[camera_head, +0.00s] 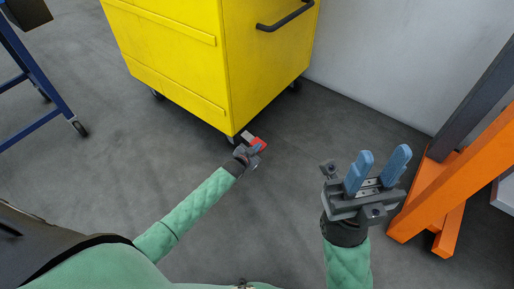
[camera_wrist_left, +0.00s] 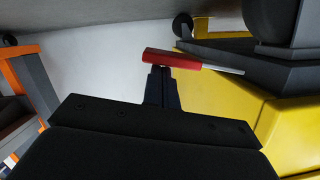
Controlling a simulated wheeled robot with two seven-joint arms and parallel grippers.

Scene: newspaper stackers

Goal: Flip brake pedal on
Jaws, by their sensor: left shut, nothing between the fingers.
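The yellow cart (camera_head: 185,60) stands at the upper middle of the head view. Its red brake pedal (camera_head: 259,143) juts out at the near bottom corner, low over the floor. The pedal also shows in the left wrist view (camera_wrist_left: 170,59), with a grey metal part running from it to the cart. My left gripper (camera_head: 254,152) is shut and empty, with its tips right at the pedal. In the left wrist view the fingertips (camera_wrist_left: 161,70) overlap the pedal's edge; I cannot tell whether they touch. My right gripper (camera_head: 378,172) is open and empty, its blue fingers apart, away from the cart.
The cart has a black handle (camera_head: 285,17) and dark casters (camera_head: 158,95). An orange and grey frame (camera_head: 450,180) stands at the right. A blue wheeled stand (camera_head: 40,75) is at the far left. A pale wall (camera_head: 400,60) lies behind. The floor between is clear.

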